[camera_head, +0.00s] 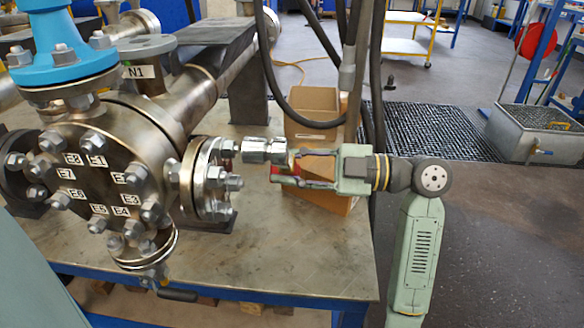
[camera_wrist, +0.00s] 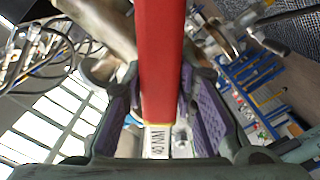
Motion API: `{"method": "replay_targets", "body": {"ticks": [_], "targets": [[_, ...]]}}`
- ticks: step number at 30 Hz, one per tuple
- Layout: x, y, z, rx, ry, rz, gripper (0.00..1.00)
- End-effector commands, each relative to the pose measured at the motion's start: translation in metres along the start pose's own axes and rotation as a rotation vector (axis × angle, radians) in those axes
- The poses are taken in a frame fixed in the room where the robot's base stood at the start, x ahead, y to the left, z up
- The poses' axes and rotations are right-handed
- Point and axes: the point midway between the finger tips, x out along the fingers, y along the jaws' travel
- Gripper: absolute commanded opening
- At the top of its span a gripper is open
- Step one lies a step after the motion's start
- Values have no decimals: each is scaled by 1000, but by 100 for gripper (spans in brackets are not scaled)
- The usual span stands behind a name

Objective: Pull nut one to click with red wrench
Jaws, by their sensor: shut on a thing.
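The red wrench (camera_wrist: 160,60) runs lengthwise between the purple finger pads in the wrist view, with a "40 NM" label near the palm. My gripper (camera_head: 282,166) is shut on it, level with the right side flange (camera_head: 208,180). In the head view only a little red shows between the fingers. A shiny metal piece (camera_head: 265,150) lies between the fingertips and this flange's bolts; I cannot tell whether it is the wrench head or seated on a nut. The front flange (camera_head: 95,185) carries several nuts labelled E1 to E8. Which is nut one is unclear.
The vessel stands on a metal-topped table (camera_head: 290,255) with a blue edge. A cardboard box (camera_head: 312,115) stands behind my gripper. Dark hoses (camera_head: 362,90) hang close by my gripper. A blue flanged pipe (camera_head: 65,50) rises at upper left. A grey tub (camera_head: 530,135) is at right.

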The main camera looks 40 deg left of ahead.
Motion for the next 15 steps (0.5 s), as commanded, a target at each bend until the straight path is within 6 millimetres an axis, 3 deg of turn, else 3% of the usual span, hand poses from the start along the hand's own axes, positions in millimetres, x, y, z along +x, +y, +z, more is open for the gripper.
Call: {"method": "replay_targets", "body": {"ticks": [15], "targets": [[4,0,-1,-2,2,1,0]]}}
